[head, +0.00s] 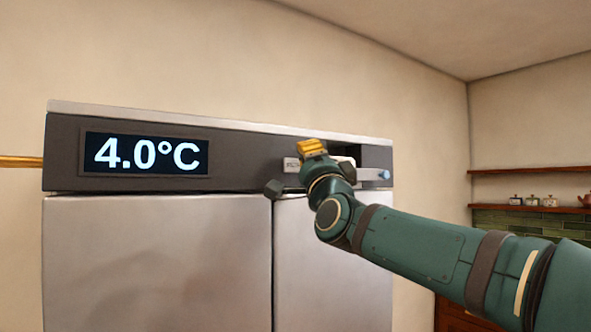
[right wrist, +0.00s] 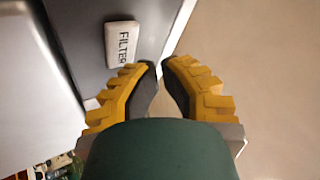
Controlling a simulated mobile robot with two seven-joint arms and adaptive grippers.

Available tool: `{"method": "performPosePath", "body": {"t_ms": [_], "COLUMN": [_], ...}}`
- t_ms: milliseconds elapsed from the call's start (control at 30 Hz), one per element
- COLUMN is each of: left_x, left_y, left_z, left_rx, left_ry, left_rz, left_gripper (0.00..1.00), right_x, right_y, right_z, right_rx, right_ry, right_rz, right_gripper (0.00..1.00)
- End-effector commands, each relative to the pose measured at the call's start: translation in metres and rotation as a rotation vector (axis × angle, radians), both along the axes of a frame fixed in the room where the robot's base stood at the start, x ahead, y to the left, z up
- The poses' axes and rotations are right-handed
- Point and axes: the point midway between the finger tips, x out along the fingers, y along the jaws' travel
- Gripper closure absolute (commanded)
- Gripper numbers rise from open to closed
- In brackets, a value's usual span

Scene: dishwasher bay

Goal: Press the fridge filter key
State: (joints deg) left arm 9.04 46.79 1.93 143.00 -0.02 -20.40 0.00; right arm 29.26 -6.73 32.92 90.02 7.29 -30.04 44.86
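The filter key (right wrist: 122,43) is a white rounded block marked FILTER on the fridge's dark panel. In the head view, a white key-like piece (head: 291,164) shows just left of my right gripper, its lettering too small to read. My right gripper (head: 311,147) is in front of the panel's right half. In the right wrist view its yellow fingers (right wrist: 160,68) have dark pads, nearly meeting at the tips with nothing between them. The tips appear beside the key's lower end; I cannot tell their depth from the panel. My left gripper is out of view.
The panel's display (head: 146,154) reads 4.0°C. Two steel fridge doors (head: 155,260) are below it. A light bar with a blue end (head: 384,174) shows right of my gripper. Wall shelves (head: 530,209) hold small jars at far right.

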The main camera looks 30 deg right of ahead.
Motion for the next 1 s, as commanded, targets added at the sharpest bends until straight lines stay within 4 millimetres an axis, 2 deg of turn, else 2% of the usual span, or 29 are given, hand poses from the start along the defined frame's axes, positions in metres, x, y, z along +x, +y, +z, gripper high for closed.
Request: {"method": "performPosePath", "body": {"t_ms": [100,433,1000], "left_x": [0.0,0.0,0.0], "left_y": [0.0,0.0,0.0], "left_z": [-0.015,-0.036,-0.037], "left_rx": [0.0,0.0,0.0], "left_ry": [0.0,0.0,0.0], "left_rz": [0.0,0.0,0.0], "left_gripper": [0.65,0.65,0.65], "right_x": [-0.012,-0.04,-0.043], "right_y": [0.0,-0.003,-0.003], "right_z": [-0.003,-0.003,-0.001], "right_rx": [-0.001,-0.001,0.001], "right_ry": [-0.003,-0.002,0.0], "right_rz": [0.0,-0.001,0.001], "right_gripper": [1.0,1.0,1.0]}}
